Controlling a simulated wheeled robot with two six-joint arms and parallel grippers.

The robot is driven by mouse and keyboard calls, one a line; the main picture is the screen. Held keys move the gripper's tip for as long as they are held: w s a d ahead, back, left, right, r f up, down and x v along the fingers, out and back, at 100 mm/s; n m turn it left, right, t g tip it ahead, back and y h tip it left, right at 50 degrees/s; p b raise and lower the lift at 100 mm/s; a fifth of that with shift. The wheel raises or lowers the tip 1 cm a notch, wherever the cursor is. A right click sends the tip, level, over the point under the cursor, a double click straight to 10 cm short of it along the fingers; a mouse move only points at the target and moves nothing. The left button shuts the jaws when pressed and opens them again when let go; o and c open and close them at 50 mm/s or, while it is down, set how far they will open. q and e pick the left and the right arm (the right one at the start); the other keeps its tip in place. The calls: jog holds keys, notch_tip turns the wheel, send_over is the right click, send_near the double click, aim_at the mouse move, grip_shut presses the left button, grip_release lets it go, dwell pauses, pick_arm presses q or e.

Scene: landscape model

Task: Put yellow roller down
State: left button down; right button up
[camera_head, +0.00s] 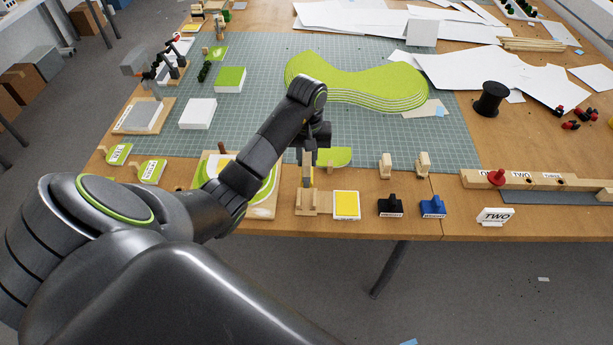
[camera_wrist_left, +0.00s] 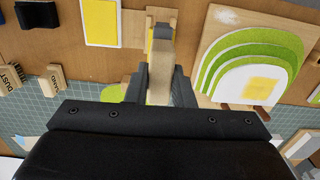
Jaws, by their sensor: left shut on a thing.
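My left gripper (camera_head: 308,165) points down at the table's front edge, and its two fingers show in the left wrist view (camera_wrist_left: 160,88). It is shut on the pale wooden handle of the yellow roller (camera_wrist_left: 159,62). The roller's yellow part shows just beyond the fingers in the wrist view and is partly hidden. In the head view the roller is mostly hidden by the gripper, directly over a small wooden stand (camera_head: 307,204). I cannot tell whether roller and stand touch. A white-framed yellow pad (camera_head: 346,205) lies just right of the stand.
A black-handled block (camera_head: 390,207) and a blue-handled block (camera_head: 433,208) stand right of the pad. A layered green board (camera_head: 262,208) lies left of the stand. Small wooden stamps (camera_head: 422,164) stand behind. A green contour model (camera_head: 358,82) sits on the cutting mat (camera_head: 265,60).

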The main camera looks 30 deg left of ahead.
aim_at(307, 171)
pick_arm(q)
notch_tip(307, 171, down, 6)
jog(key=b, duration=0.5)
jog(key=shift+r+b, duration=0.2)
jog(key=shift+b, duration=0.1)
jog(key=shift+f+b, duration=0.5)
notch_tip(307, 171, down, 4)
jog(key=b, duration=0.3)
jog(key=shift+r, duration=0.35)
jog(key=shift+f+b, duration=0.55)
jog(key=shift+b, duration=0.15)
jog(key=c, duration=1.3)
grip_release()
jog(key=shift+o, duration=0.2)
